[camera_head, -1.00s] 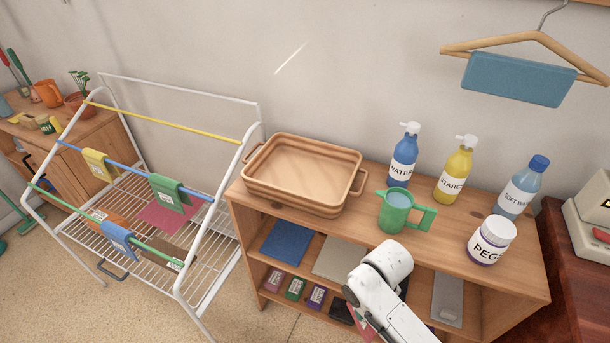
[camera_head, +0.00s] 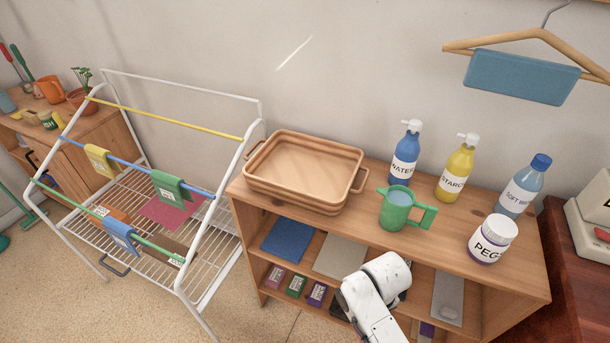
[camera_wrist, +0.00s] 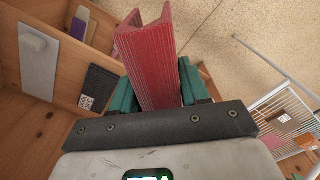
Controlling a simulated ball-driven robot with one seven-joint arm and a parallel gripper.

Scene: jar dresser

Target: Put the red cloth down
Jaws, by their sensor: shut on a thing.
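In the wrist view, my gripper (camera_wrist: 158,88) is shut on the red cloth (camera_wrist: 146,50). The cloth is folded, ribbed and stands out from between the teal fingers over the floor beside the wooden shelf unit. In the head view, my white arm reaches in at the bottom in front of the shelf unit (camera_head: 262,212); my gripper and the red cloth are hidden there. A white drying rack (camera_head: 170,100) stands to the left, with yellow, green and blue cloths over its bars. A flat dark pink cloth (camera_head: 166,212) lies on its lower wire shelf.
On the shelf unit's top stand a wooden basin (camera_head: 305,165), a green jug (camera_head: 398,212), a water bottle (camera_head: 405,158), a yellow starch bottle (camera_head: 457,168), a softener bottle (camera_head: 523,190) and a peg jar (camera_head: 490,240). The floor (camera_head: 240,285) between rack and unit is clear.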

